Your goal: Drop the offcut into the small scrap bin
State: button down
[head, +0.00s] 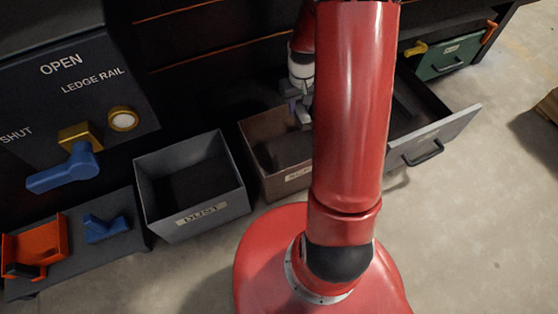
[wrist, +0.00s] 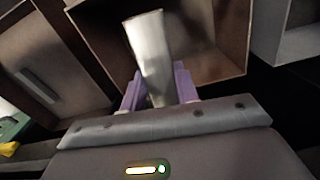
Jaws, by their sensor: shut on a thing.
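The offcut (wrist: 150,52) is a pale silver-grey strip standing out between the purple fingers of my gripper (wrist: 158,90) in the wrist view. My gripper is shut on its near end. In the head view my gripper (head: 298,104) hangs over the back of a brown bin (head: 274,187), with the offcut (head: 304,119) showing as a small pale piece below it. The bin's front label is partly hidden by my arm, so I cannot read it fully. The brown bin (wrist: 226,76) also lies behind the offcut in the wrist view.
A grey bin labelled DUST (head: 200,222) stands left of the brown bin. An open drawer (head: 435,140) juts out on the right. An orange tray (head: 36,240) and a blue piece (head: 105,229) sit on a low shelf at left. A blue lever (head: 66,170) is above.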

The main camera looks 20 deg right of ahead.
notch_tip(320, 180, down, 4)
jog(key=b, duration=0.2)
jog(key=shift+f+b, duration=0.25)
jog(key=shift+b, duration=0.15)
jog(key=c, duration=1)
grip_release()
jog(key=shift+o, duration=0.2)
notch_tip(320, 180, up, 8)
jog(key=shift+f+p, duration=0.1)
jog(key=shift+p, duration=0.85)
